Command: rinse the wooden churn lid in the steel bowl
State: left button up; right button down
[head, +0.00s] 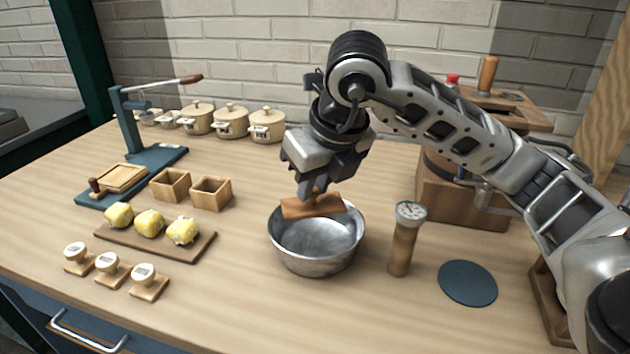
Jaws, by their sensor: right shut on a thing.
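The steel bowl (318,262) stands on the wooden table near the middle of the head view. My right gripper (311,192) points down above the bowl. It is shut on the wooden churn lid (312,207), a flat reddish-brown piece. The lid is at the bowl's far rim, over its opening; I cannot tell whether it touches the rim. The gripper's fingers hide part of the lid's top. The inside of the bowl looks grey and its contents are unclear. My left gripper is not in view.
A wooden cylinder with a dial (403,240) and a dark round mat (467,283) are right of the bowl. A wooden churn body (452,196) stands behind. Left are a board (205,245) with yellow lumps, small boxes (211,194), stamps (149,283) and a blue press (128,137). Lidded pots (231,122) line the back.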

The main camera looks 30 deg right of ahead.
aim_at(315, 190)
jog(key=shift+r+p, duration=1.5)
jog(key=shift+r, duration=0.55)
jog(key=shift+f, duration=0.1)
